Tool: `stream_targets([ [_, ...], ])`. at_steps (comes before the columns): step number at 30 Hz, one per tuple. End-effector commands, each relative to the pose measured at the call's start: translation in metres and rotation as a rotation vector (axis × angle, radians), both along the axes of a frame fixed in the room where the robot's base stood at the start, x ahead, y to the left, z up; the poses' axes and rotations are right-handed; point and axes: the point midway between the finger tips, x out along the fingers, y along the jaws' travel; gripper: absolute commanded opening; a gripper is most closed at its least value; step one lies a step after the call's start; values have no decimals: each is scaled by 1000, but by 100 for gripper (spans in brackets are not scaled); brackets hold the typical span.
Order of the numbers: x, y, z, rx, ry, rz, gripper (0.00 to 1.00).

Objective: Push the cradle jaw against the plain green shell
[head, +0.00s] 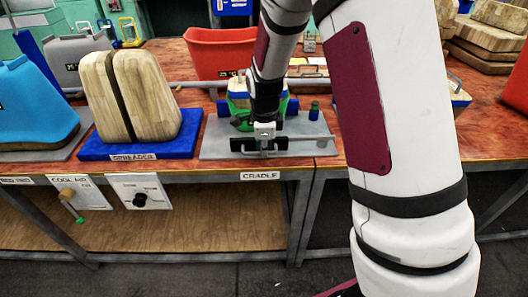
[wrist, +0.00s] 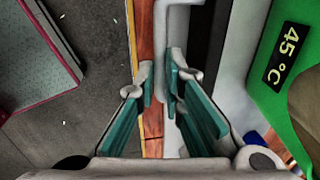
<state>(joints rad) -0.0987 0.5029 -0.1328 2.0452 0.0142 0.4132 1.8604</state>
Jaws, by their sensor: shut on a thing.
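The cradle is a grey base plate (head: 215,146) on the bench, above a CADDLE-style name tag reading "CRADLE" (head: 260,175). The green shell (head: 238,122) sits on it, partly hidden by my arm; in the wrist view it fills the right side (wrist: 294,100) and bears a "45 °C" label. Blue parts show beside the shell. My gripper (head: 264,142) is low at the front of the cradle. In the wrist view its teal-padded fingers (wrist: 161,90) are shut on a pale bar handle (wrist: 168,140). Whether the jaw touches the shell is hidden.
Left of the cradle, a wooden split block (head: 155,95) stands on a blue base (head: 95,149). A blue shell (head: 30,105) is at far left. A red bin (head: 215,52) stands behind. The floor in front is clear.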

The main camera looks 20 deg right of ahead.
Motion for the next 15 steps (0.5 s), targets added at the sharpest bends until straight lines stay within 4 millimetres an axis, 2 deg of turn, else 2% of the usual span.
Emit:
stream_targets([
  [1, 16, -5, -2, -2, -8, -3, 0],
  [3, 33, -11, -2, -2, -9, -4, 0],
  [7, 59, -19, -2, -2, -9, -2, 0],
  [11, 73, -24, -1, -1, -7, -2, 0],
  [15, 77, -26, 0, -1, -6, 0, 0],
])
